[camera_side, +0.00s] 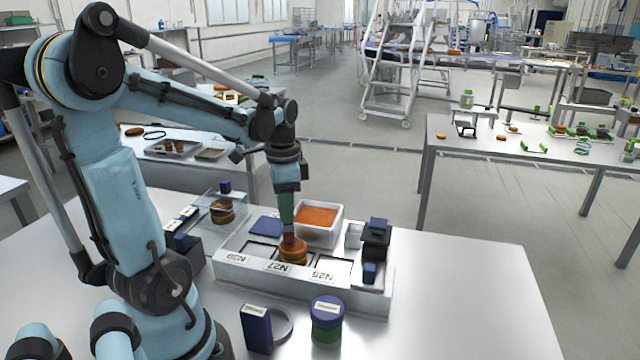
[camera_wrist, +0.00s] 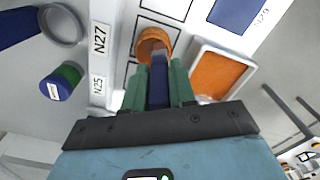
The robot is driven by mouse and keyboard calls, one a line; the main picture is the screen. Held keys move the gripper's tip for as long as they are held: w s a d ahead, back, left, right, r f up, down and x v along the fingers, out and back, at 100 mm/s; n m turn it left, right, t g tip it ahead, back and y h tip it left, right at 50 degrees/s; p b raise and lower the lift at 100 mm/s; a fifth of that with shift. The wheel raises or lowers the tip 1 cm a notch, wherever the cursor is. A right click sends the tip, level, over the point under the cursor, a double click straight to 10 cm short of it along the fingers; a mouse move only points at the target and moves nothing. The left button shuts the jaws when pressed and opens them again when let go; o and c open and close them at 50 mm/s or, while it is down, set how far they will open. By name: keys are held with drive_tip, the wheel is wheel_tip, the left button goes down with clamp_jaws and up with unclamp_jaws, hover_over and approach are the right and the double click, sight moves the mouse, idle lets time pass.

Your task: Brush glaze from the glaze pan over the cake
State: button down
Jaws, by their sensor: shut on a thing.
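My gripper (camera_side: 287,207) points down over the white tray. In the wrist view its two green fingers (camera_wrist: 158,88) are shut on the dark blue handle of the brush (camera_wrist: 158,73). The round brown cake (camera_side: 293,253) lies in the tray at the slot labelled N27, and it shows beyond the brush in the wrist view (camera_wrist: 151,40). The brush's lower end is at the cake's top; I cannot tell whether it touches. The white glaze pan (camera_side: 312,237) holds orange glaze and stands just behind the cake, right of the brush in the wrist view (camera_wrist: 249,72).
A dark blue square (camera_side: 265,226) lies in the tray's left part. A black and blue block (camera_side: 375,243) stands at its right end. A blue box (camera_side: 256,328), a grey ring (camera_side: 287,326) and a blue-lidded green jar (camera_side: 327,322) stand in front. The table's right side is clear.

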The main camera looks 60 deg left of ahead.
drive_tip(key=shift+s+d, duration=0.25)
drive_tip(key=shift+s, duration=0.35)
drive_tip(key=shift+s+d, duration=0.25)
drive_tip(key=shift+s, duration=0.3)
drive_tip(key=shift+w+a, duration=0.4)
drive_tip(key=shift+w, duration=0.5)
drive_tip(key=shift+w+a, duration=0.4)
drive_tip(key=shift+w, duration=0.45)
drive_tip(key=shift+w+a+r, duration=0.1)
drive_tip(key=shift+w+r, duration=0.05)
drive_tip(key=shift+w, duration=0.1)
wheel_tip(320, 180, up, 8)
